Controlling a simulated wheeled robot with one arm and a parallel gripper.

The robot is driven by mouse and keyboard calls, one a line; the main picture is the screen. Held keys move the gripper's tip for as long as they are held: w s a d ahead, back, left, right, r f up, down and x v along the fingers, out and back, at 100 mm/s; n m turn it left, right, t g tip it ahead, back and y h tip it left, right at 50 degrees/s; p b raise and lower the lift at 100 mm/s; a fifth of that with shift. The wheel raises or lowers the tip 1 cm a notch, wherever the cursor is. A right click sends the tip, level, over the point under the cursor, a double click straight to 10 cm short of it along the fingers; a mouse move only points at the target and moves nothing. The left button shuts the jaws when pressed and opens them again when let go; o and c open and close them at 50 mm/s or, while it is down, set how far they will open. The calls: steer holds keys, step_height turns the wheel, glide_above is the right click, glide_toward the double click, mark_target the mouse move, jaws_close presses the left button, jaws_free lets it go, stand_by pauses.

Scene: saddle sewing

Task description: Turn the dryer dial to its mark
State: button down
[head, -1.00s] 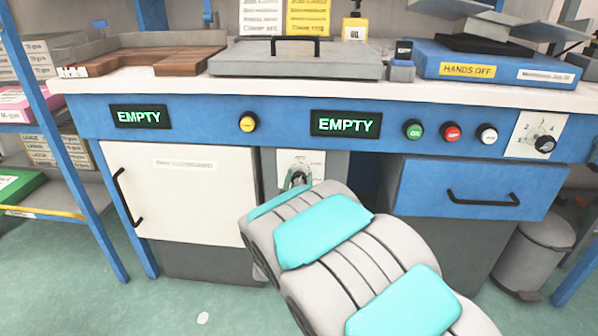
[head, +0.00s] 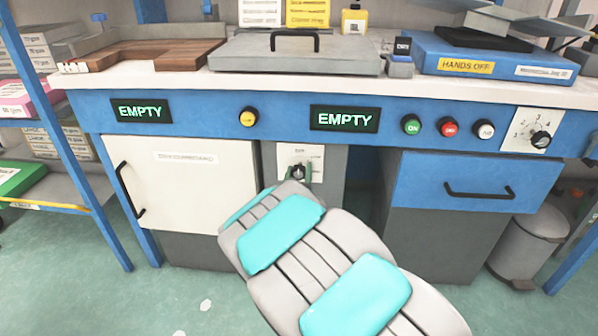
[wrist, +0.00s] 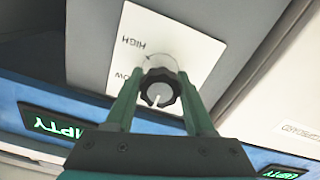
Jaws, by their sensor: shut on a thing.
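The dark ridged dial (wrist: 158,90) sits on a white plate (wrist: 180,35) lettered HIGH and LOW, on a grey panel. A white line on its grey face points down and slightly left in the wrist view. A thin arc with a small dark tick shows on the plate beside the dial. In the head view the dial (head: 298,171) is below the bench, partly hidden by my arm. My gripper (wrist: 160,84) has its two green fingers on either side of the dial and is shut on it; it also shows in the head view (head: 297,174).
A white cupboard door (head: 180,190) is left of the dial panel, and a blue drawer (head: 470,185) is to the right. Another numbered dial (head: 541,140) and several buttons are on the blue bench front. Two displays read EMPTY (head: 344,118). A bin (head: 525,250) stands at right.

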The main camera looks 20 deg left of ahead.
steer(key=shift+c, duration=1.3)
jaws_free()
steer(key=shift+s, duration=0.1)
steer(key=v, duration=0.7)
steer(key=shift+s+b, duration=0.3)
steer(key=shift+b, duration=0.1)
steer(key=shift+d, duration=0.1)
